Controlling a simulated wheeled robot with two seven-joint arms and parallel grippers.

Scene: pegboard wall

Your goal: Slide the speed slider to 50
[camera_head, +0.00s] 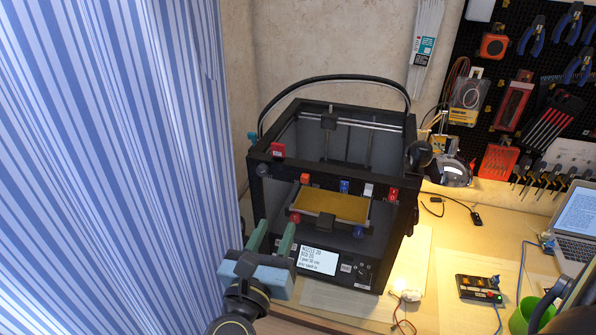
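A black box-shaped 3D printer (392,250) stands on the bench. Its front panel has a lit screen (318,261) with small text, only partly legible, and small controls (363,270) to the right of it. I cannot make out which part is the speed slider. Coloured blocks, including an orange one (305,179) and a blue one (345,186), show at the front opening.
A striped curtain (110,150) fills the left side. Right of the printer are a small black switch box (480,289), cables, a laptop (578,225) and a green cup (522,318). A tool pegboard (535,75) hangs behind. Bench space between printer and switch box is partly clear.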

